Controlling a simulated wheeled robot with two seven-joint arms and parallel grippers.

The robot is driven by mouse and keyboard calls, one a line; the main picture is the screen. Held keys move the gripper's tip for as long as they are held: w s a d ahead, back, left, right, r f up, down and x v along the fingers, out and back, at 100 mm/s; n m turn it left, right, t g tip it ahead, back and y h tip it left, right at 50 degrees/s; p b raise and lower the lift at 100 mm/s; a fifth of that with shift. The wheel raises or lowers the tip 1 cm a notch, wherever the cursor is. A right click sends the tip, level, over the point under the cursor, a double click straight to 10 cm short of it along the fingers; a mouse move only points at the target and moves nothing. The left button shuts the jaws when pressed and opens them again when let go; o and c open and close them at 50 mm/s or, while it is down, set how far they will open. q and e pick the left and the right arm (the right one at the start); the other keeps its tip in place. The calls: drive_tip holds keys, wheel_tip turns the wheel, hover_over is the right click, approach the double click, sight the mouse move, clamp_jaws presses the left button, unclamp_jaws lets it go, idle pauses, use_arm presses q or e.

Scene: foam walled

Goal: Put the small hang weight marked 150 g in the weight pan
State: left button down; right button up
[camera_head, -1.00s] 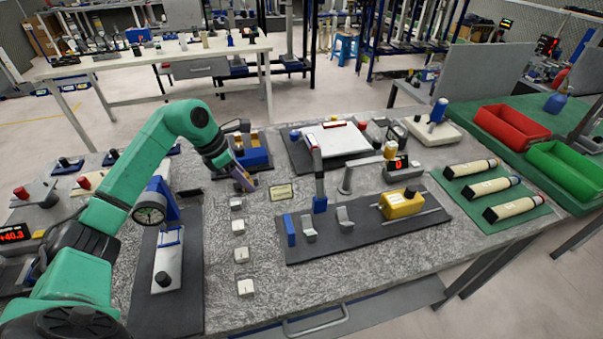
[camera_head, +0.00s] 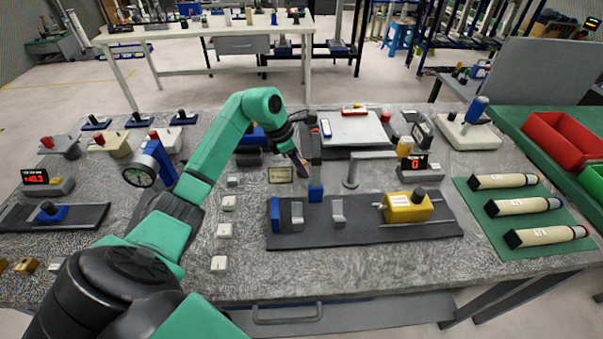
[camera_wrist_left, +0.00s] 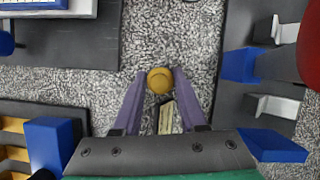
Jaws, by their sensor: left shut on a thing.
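My left gripper (camera_head: 303,172) is in the middle of the bench, above the gap between a small label plate and a blue upright post. In the left wrist view its purple fingers (camera_wrist_left: 160,88) are shut on a round, brass-coloured hang weight (camera_wrist_left: 159,79), seen from above. The weight's marking cannot be read. In the head view the weight is too small or hidden to make out. I cannot clearly identify the weight pan in either view. My right gripper is not in view.
The label plate (camera_head: 280,175) lies near the gripper. A white plate (camera_head: 352,129) lies behind, and a metal stand (camera_head: 351,171) is to the right. Several white cubes sit left of the board.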

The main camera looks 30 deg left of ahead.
use_arm(q)
drive_tip(key=shift+w+d+f, duration=0.2)
drive_tip(key=shift+f, duration=0.35)
drive_tip(key=shift+c, duration=2.3)
unclamp_jaws()
drive_tip(key=shift+s, duration=0.1)
